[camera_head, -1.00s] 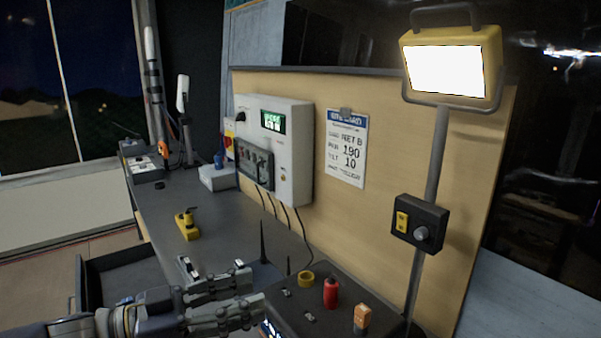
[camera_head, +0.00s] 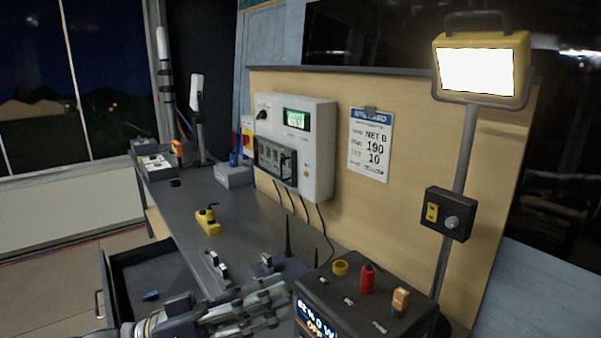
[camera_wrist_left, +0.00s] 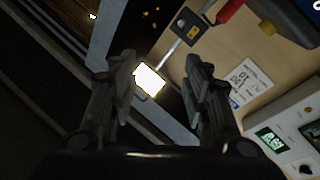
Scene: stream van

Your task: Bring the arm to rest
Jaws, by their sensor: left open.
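My left arm comes in from the bottom left of the head view. Its gripper (camera_head: 277,302) is low over the front of the bench, just left of the black box with the display. In the left wrist view the gripper (camera_wrist_left: 160,82) has its two fingers spread apart with nothing between them. Behind the gap show the lit lamp (camera_wrist_left: 149,80) and the wooden panel. My right arm and gripper are not in view.
The black box (camera_head: 350,310) bears a yellow ring, a red knob and an orange piece. An open drawer (camera_head: 150,268) juts out at the left. A yellow device (camera_head: 208,222) stands on the bench (camera_head: 190,195). The lamp (camera_head: 482,70) stands at the right on a pole.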

